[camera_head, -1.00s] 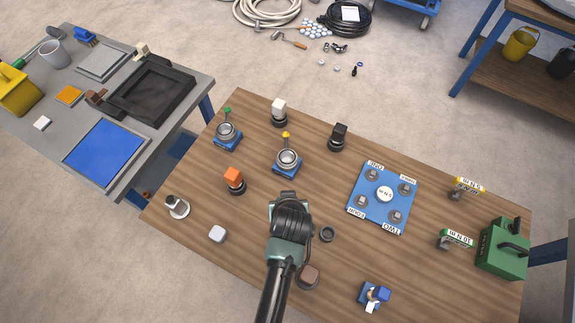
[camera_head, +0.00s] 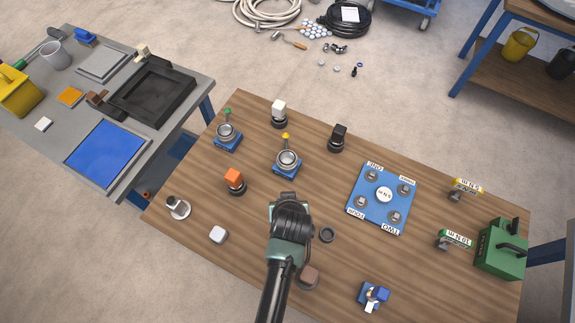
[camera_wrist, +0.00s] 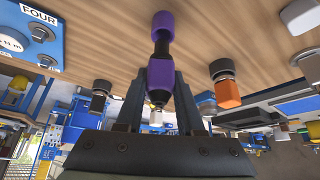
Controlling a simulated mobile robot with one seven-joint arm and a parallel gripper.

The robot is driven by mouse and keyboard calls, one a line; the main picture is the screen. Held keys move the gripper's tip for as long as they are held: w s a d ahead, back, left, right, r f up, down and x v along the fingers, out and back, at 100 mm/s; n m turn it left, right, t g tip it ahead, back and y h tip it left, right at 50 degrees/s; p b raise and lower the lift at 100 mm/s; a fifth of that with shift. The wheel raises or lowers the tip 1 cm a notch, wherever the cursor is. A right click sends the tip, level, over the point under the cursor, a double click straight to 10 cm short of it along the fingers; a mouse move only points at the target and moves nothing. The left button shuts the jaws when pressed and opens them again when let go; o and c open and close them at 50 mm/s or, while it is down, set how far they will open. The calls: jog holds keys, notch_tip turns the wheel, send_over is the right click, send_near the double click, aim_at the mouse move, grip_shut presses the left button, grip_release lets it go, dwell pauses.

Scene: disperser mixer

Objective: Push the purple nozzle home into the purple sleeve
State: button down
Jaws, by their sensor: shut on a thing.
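My gripper (camera_wrist: 158,82) is shut on a purple piece, which I take as the purple nozzle (camera_wrist: 160,76), between its two dark fingers in the wrist view. A dark end and a small pale tip show on the palm side of it. Beyond the fingertips, a second purple piece, which I take as the purple sleeve (camera_wrist: 162,22), stands against the wooden table. A dark narrow section lies between the two, roughly in line. How far one sits inside the other I cannot tell. In the head view my wrist hides both pieces and the fingers.
A brown-topped piece (camera_head: 308,277) stands beside my forearm. A blue plate (camera_head: 382,215) with several knobs lies farther right.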

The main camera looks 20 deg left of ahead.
jog(key=shift+f+b, duration=1.55)
jog(key=shift+f, duration=0.5)
jog(key=shift+c, duration=2.2)
grip_release()
jog(key=v, duration=1.3)
